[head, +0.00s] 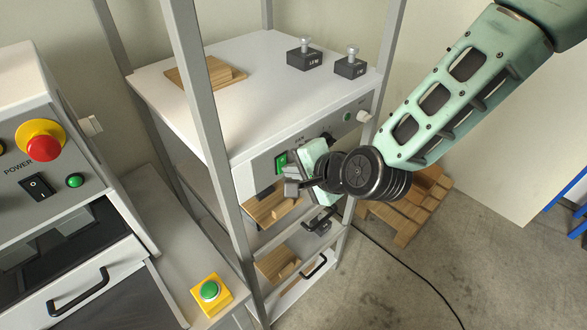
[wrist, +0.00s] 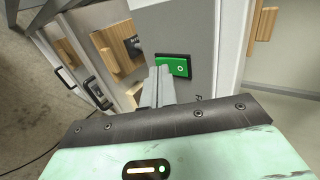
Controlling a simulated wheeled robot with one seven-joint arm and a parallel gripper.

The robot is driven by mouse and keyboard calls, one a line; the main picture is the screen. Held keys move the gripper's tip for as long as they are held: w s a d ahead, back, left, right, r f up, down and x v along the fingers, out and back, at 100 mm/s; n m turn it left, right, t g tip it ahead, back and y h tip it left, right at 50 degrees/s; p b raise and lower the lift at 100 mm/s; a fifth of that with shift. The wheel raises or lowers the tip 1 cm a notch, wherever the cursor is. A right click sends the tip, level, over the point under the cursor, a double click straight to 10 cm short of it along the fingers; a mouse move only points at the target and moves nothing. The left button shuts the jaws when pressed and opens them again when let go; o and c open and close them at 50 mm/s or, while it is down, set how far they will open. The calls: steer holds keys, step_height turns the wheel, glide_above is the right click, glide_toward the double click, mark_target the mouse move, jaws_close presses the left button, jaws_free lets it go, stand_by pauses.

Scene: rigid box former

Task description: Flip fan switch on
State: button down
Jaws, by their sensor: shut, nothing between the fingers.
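The fan switch (head: 281,162) is a green rocker in a black frame on the grey front panel of the white cabinet. In the wrist view the switch (wrist: 181,67) shows a small pale round mark on its right part. My gripper (head: 288,186) is shut and empty, in front of the panel beside the switch. In the wrist view the closed fingers of my gripper (wrist: 159,72) point at the switch and cover its lower left part. I cannot tell whether the fingertips touch it.
Weights (head: 304,58) and a wooden board (head: 205,73) lie on the cabinet top (head: 270,55). A grey upright post (head: 207,120) stands left of the panel. At left is a machine with a red emergency button (head: 44,148) and a black power switch (head: 38,187). A pallet (head: 415,205) stands behind.

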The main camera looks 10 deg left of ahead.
steer(key=shift+f, duration=0.15)
steer(key=shift+w+b, duration=0.1)
steer(key=shift+b, duration=0.35)
steer(key=shift+r, duration=0.2)
steer(key=shift+a+r+p, duration=0.1)
steer(key=shift+r+p, duration=0.4)
steer(key=shift+r, duration=0.25)
